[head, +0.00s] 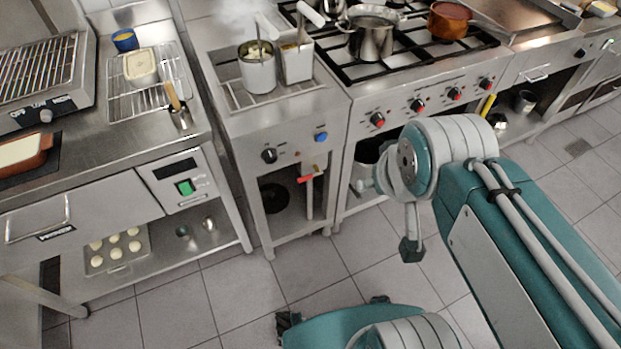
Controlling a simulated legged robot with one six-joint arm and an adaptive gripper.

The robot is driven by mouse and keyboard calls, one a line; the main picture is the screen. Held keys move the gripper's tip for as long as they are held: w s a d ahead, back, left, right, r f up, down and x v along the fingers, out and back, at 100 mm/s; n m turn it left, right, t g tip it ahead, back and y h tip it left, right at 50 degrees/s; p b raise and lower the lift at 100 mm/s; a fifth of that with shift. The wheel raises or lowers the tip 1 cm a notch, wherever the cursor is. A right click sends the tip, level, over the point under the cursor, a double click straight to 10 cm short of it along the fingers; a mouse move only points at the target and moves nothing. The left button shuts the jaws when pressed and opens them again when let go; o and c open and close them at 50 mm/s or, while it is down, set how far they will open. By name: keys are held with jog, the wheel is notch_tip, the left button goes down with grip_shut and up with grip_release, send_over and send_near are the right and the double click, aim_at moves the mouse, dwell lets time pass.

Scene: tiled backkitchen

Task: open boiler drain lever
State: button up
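The boiler is the narrow steel unit (240,125) in the middle, between the left counter and the stove. Its drain lever (309,177) is a red handle below the front panel, at the top of the open lower bay. The lever lies roughly crosswise over a vertical pale drain pipe (310,198). My arm comes in from the lower right. The dark end part hanging below its wrist looks like my gripper (411,248). It is over the floor, to the right of and apart from the lever. Its fingers are too small to make out, and I see nothing held.
A stove (415,85) with pots stands to the right. The left counter carries a grill (40,80) and a wire rack (150,100). Tiled floor (300,265) is clear in front of the boiler.

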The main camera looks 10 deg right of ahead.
jog(key=shift+w+d+f, duration=0.1)
jog(key=shift+w+f, duration=0.1)
jog(key=shift+w, duration=0.45)
grip_shut()
jog(key=w+f+n+t, duration=0.1)
jog(key=w+f, duration=0.5)
jog(key=w, duration=0.4)
jog(key=w+f+n+t, duration=0.1)
jog(key=w+f+t, duration=0.1)
jog(key=w+f, duration=0.6)
jog(key=w+a+f+t+y, duration=0.1)
jog(key=w+a+f, duration=0.1)
jog(key=f, duration=0.7)
jog(key=w+a+f+n+t+y, duration=0.1)
jog(key=w+f, duration=0.3)
jog(key=f, duration=0.6)
jog(key=shift+a+f+y, duration=0.2)
jog(key=shift+a+y, duration=0.25)
jog(key=shift+y, duration=0.05)
